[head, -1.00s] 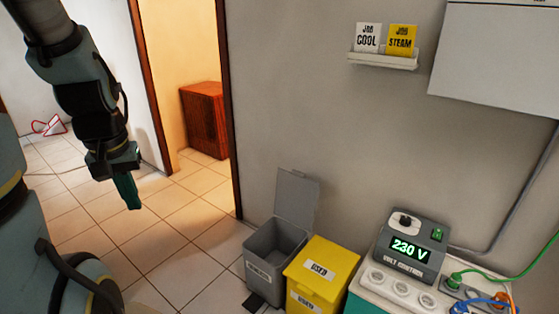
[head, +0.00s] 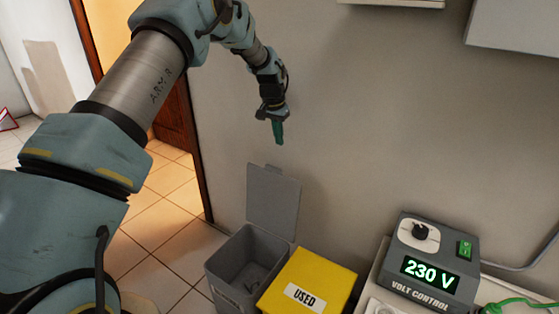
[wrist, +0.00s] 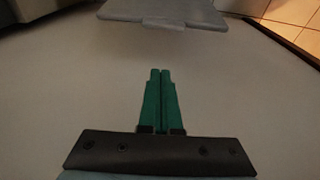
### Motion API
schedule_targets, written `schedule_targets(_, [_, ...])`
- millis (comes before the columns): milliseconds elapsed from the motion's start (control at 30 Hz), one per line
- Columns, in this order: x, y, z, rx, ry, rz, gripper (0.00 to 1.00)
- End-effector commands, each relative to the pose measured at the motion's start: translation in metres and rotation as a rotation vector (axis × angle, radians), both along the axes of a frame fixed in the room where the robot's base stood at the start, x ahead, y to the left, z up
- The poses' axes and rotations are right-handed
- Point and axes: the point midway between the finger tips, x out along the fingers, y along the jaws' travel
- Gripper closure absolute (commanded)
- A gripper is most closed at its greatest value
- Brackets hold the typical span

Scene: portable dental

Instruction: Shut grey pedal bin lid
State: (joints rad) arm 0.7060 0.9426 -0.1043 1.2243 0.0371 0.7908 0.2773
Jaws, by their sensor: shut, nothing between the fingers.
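The grey pedal bin (head: 240,270) stands on the floor by the wall, with its top open. Its grey lid (head: 273,203) stands upright at the back, hinged along the bin's rear edge. My gripper (head: 279,138) hangs with its green fingers pointing down, above the lid and apart from it in the head view. The fingers are shut and empty. In the wrist view the green fingers (wrist: 161,75) lie side by side, and the lid's edge with a small tab (wrist: 163,22) shows beyond their tips.
A yellow bin (head: 315,283) marked USED, with its lid down, stands right beside the grey bin. A volt control box (head: 432,262) sits on a white surface further right. The wall (head: 350,130) is close behind. A doorway opens at the left.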

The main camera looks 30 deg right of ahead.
Motion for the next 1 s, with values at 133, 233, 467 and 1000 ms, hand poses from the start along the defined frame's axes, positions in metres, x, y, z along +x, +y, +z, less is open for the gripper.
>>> schedule_targets(133, [0.001, -0.005, -0.011, 0.0, 0.0, -0.006, 1.0])
schedule_targets(233, [0.002, -0.007, -0.025, 0.001, 0.0, -0.005, 1.0])
schedule_targets(467, [0.006, -0.014, -0.069, 0.002, 0.001, -0.005, 1.0])
schedule_targets(1000, [-0.006, 0.01, -0.092, -0.001, 0.0, -0.003, 1.0])
